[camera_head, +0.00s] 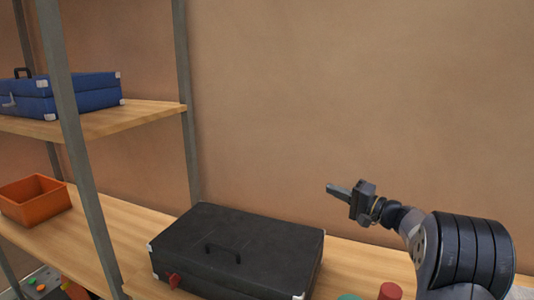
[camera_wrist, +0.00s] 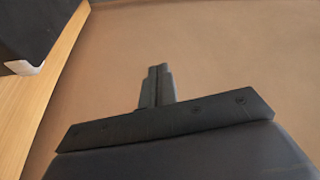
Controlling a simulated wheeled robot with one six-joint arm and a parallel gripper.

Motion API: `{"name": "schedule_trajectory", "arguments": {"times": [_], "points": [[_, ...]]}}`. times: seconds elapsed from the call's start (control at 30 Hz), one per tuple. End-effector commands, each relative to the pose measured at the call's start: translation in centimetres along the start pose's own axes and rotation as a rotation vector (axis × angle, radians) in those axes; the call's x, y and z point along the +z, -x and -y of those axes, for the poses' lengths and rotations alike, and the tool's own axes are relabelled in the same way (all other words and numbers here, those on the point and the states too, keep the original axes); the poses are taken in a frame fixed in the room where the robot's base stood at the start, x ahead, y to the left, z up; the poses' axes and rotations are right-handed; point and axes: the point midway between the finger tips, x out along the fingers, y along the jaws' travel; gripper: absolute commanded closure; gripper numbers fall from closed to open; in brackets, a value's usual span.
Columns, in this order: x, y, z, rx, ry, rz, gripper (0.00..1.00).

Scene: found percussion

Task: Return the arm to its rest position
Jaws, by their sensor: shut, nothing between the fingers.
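My gripper (camera_head: 334,190) is raised above the wooden surface, to the right of the black case, and points left in the head view. Its fingers are together and hold nothing. In the wrist view the shut fingers (camera_wrist: 156,84) point at the plain brown wall. My arm comes in from the lower right of the head view, bent at a large dark joint.
A closed black case (camera_head: 240,246) lies on the lower wooden shelf (camera_head: 130,235). Red (camera_head: 390,291) and teal (camera_head: 349,297) objects stand near my arm. An orange bin (camera_head: 35,199) and a blue case (camera_head: 85,92) are left, beyond a grey post (camera_head: 75,130).

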Motion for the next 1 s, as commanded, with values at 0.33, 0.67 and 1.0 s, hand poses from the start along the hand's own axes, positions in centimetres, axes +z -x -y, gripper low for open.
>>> {"name": "schedule_trajectory", "arguments": {"times": [0.33, 0.67, 1.0], "points": [[-1.5, -0.5, -0.2, 0.032, -0.090, 0.000, 1.00], [-2.7, -0.9, -0.9, 0.058, -0.166, 0.000, 1.00], [-3.0, -1.1, -1.5, 0.068, -0.195, 0.001, 1.00]]}}
